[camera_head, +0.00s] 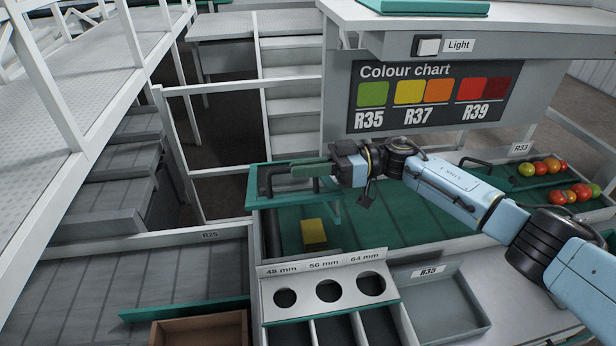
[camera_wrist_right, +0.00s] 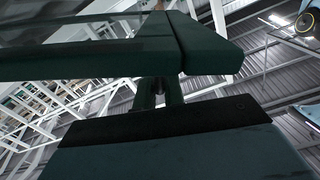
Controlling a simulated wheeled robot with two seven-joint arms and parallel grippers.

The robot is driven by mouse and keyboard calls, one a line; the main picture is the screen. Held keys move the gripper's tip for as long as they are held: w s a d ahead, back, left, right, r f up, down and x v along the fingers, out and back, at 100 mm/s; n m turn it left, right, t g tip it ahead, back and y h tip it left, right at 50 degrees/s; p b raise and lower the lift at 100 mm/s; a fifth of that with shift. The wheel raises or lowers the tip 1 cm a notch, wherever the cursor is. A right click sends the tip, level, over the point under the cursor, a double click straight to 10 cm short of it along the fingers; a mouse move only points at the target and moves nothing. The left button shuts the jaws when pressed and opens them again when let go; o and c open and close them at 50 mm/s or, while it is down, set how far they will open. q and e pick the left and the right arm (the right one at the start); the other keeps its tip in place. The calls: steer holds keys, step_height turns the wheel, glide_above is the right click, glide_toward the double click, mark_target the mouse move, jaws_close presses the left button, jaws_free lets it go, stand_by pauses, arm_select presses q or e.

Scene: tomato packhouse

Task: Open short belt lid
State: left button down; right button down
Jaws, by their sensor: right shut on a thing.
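The short belt lid (camera_head: 255,203) is a green frame with a clear panel, at the left end of the green belt in the head view. It stands tilted up above the belt. A black bracket-like bar (camera_head: 264,182) shows at its left end. My right gripper (camera_head: 312,170) reaches in from the right and is shut on the lid at its upper part; the exact contact is partly hidden. In the right wrist view the lid's dark green frame (camera_wrist_right: 90,62) fills the top, close to the gripper. My left gripper is not in view.
A yellow block (camera_head: 314,234) sits on the green belt (camera_head: 375,217) under the lid. A sizing panel with round holes (camera_head: 325,267) stands in front. The colour chart board (camera_head: 432,97) hangs behind my right arm. Tomatoes (camera_head: 553,165) lie at far right.

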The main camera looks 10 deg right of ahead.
steer(key=shift+m, duration=0.7)
steer(key=w+r, duration=0.1)
steer(key=w+r+p, duration=0.1)
steer(key=r, duration=0.1)
steer(key=shift+w+r, duration=0.2)
steer(key=shift+w, duration=0.05)
steer(key=shift+w+r+m, duration=0.4)
steer(key=shift+w+r, duration=0.2)
steer(key=shift+w, duration=0.15)
